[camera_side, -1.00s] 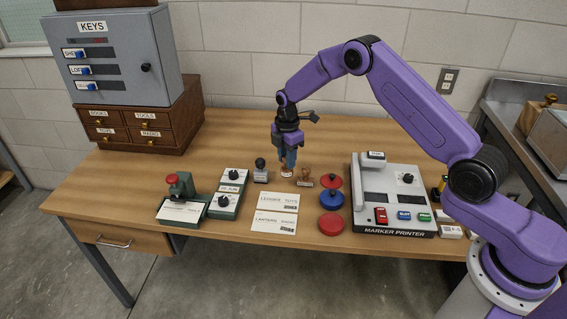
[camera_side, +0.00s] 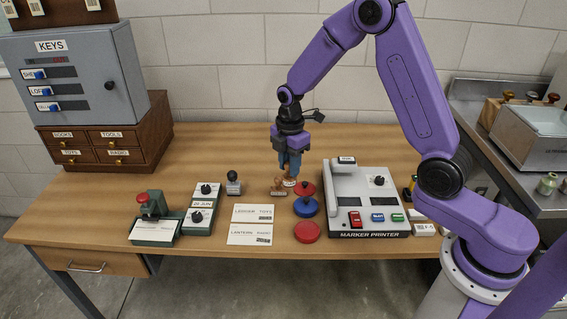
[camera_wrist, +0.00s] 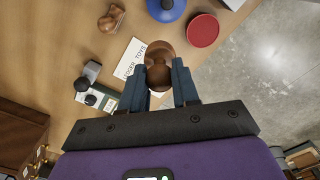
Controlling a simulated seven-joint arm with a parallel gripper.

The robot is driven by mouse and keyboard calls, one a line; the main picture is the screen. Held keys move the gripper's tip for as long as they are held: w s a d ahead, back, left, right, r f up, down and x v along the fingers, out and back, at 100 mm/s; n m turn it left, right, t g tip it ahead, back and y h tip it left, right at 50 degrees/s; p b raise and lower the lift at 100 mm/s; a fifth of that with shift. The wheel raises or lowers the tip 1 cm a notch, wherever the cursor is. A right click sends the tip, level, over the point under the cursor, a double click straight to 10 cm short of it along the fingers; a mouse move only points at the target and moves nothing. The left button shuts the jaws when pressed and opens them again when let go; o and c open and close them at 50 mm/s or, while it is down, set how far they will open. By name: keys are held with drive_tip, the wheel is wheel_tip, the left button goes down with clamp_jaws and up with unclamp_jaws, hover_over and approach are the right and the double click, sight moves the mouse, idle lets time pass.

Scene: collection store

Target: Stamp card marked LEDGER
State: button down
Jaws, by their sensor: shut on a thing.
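My gripper (camera_side: 290,168) is shut on a wooden-handled stamp (camera_side: 289,183), held above the table behind the red pad (camera_side: 305,190). In the wrist view the round brown handle (camera_wrist: 159,68) sits between my blue fingers (camera_wrist: 160,80). The stamp's face is hidden. The card marked LEDGER TOYS (camera_side: 252,211) lies flat left of the pads, behind a card marked LANTERN RADIO (camera_side: 249,235). The LEDGER card (camera_wrist: 131,60) shows partly beside the held stamp in the wrist view. A blue pad (camera_side: 306,208) and a second red pad (camera_side: 307,232) lie in front of the first.
Green dial units (camera_side: 201,205) and a green press (camera_side: 153,228) stand at the left. The marker printer (camera_side: 365,212) stands at the right. The table behind is clear.

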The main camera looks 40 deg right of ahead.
drive_tip(key=c, duration=1.6)
unclamp_jaws()
drive_tip(key=shift+c, duration=0.4)
drive_tip(key=shift+s+a+f, duration=0.25)
drive_tip(key=shift+s+f, duration=1.25)
drive_tip(key=shift+f, duration=0.15)
drive_tip(key=shift+s+a+f, duration=0.3)
drive_tip(key=shift+s+f, duration=1.15)
drive_tip(key=shift+f, duration=0.25)
drive_tip(key=shift+s+a+f, duration=0.25)
drive_tip(key=shift+s+f, duration=1.25)
drive_tip(key=shift+f, duration=0.15)
